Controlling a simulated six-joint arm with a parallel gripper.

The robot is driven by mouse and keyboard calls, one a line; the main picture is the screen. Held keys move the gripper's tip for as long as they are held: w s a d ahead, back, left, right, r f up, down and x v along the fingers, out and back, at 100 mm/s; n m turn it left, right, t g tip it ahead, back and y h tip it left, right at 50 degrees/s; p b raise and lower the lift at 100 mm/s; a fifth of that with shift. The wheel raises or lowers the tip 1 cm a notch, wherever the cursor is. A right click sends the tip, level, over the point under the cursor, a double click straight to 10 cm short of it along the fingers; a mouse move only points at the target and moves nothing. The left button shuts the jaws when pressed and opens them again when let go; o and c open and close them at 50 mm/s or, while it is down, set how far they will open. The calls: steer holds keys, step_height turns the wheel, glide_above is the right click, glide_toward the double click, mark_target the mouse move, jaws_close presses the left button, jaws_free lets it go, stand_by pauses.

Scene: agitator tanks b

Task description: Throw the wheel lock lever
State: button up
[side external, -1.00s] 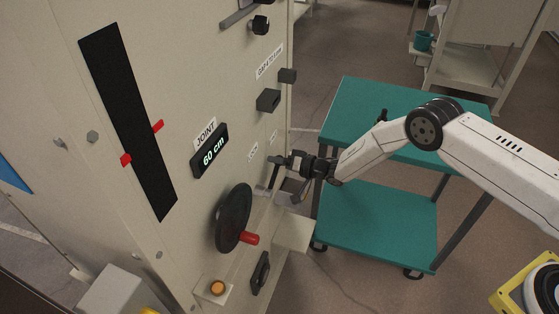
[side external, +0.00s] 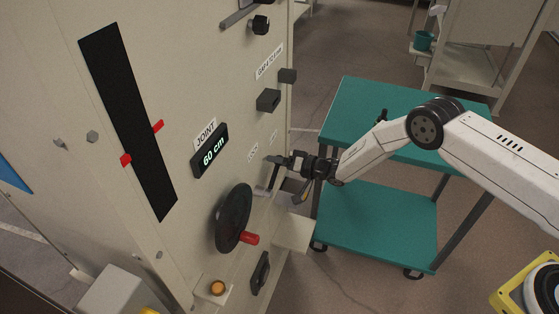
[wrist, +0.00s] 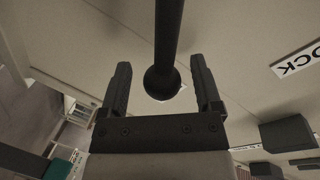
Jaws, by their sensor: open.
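The lock lever is a dark rod with a round ball knob (wrist: 162,84) at its end in the wrist view. The ball sits between the two fingers of my gripper (wrist: 161,88), with a visible gap on each side. In the side view my gripper (side external: 287,171) is at the panel's right edge, beside the LOCK label (side external: 252,152), and partly hides the lever. The label also shows in the wrist view (wrist: 298,60). My gripper is open. The black handwheel (side external: 233,218) with a red handle (side external: 250,239) is below left of my gripper.
The beige panel (side external: 180,60) carries a 60 cm display (side external: 211,150), dark blocks (side external: 268,100) above my gripper and an orange button (side external: 217,288) low down. A small beige ledge (side external: 292,233) sticks out below my gripper. A teal cart (side external: 365,100) stands behind my arm.

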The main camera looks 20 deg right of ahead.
steer(key=v, duration=0.7)
steer(key=shift+s+d, duration=0.15)
steer(key=shift+d, duration=0.05)
stand_by(0.5)
steer(key=s+d+r+g+h, duration=0.3)
steer(key=s+d+r+h, duration=0.4)
steer(key=d+r, duration=0.4)
steer(key=s+d+r+n+g+h, duration=0.1)
steer(key=s+r+g, duration=0.2)
steer(key=s, duration=0.8)
steer(key=s+d+r+n+g+h, duration=0.1)
steer(key=s+d+r+g+h, duration=0.1)
steer(key=s, duration=0.9)
steer(key=shift+s+r+g, duration=0.4)
steer(key=shift+r+g, duration=0.25)
steer(key=shift+g, duration=0.25)
